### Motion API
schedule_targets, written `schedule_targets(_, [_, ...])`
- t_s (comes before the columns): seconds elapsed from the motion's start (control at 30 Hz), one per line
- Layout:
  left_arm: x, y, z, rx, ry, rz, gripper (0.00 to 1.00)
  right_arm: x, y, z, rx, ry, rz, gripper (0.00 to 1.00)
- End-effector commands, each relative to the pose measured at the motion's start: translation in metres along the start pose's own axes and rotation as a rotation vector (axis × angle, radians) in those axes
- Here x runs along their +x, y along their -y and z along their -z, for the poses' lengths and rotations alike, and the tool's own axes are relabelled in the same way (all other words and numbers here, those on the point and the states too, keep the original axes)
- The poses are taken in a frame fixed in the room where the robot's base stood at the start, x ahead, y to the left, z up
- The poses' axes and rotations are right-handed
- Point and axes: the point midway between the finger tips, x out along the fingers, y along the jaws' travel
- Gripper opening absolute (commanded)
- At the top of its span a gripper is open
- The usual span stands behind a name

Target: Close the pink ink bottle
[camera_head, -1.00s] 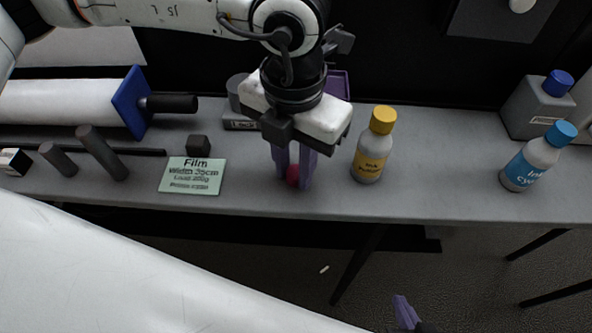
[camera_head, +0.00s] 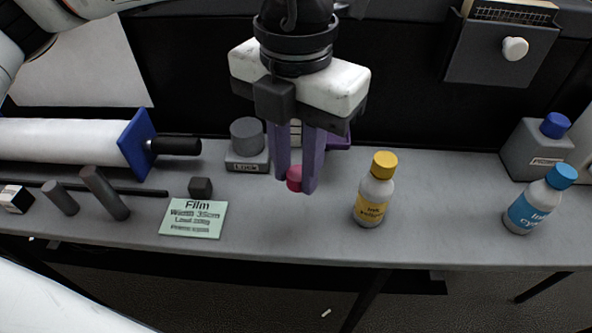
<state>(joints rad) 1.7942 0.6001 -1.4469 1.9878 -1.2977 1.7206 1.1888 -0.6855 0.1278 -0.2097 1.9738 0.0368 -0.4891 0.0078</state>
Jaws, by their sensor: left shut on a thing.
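My left gripper (camera_head: 296,183), with purple fingers pointing down, is shut on a small pink cap (camera_head: 294,178). The cap sits between the fingertips, over the grey shelf (camera_head: 440,235), left of the yellow ink bottle. I cannot tell whether the cap touches the shelf. No pink ink bottle body can be made out; part of the shelf behind the gripper is hidden. My right gripper is out of view.
A yellow ink bottle (camera_head: 373,190) stands close to the right of the gripper. A cyan ink bottle (camera_head: 537,201) and a grey blue-capped container (camera_head: 540,147) stand far right. A green film card (camera_head: 194,220) and a grey weight (camera_head: 247,145) lie left. A purple object (camera_head: 339,141) is partly hidden behind the gripper.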

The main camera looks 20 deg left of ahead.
Motion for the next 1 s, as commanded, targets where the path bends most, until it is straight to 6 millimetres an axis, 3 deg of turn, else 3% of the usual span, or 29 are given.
schedule_targets(0.27, [0.001, -0.001, 0.000, 0.014, 0.000, 0.000, 0.00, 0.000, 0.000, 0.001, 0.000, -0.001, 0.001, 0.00])
schedule_targets(0.43, [0.005, -0.007, -0.002, 0.189, 0.000, 0.000, 0.00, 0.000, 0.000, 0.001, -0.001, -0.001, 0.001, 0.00])
schedule_targets(1.0, [0.036, -0.055, -0.008, 1.563, 0.004, 0.000, 0.00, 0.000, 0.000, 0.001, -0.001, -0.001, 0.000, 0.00])
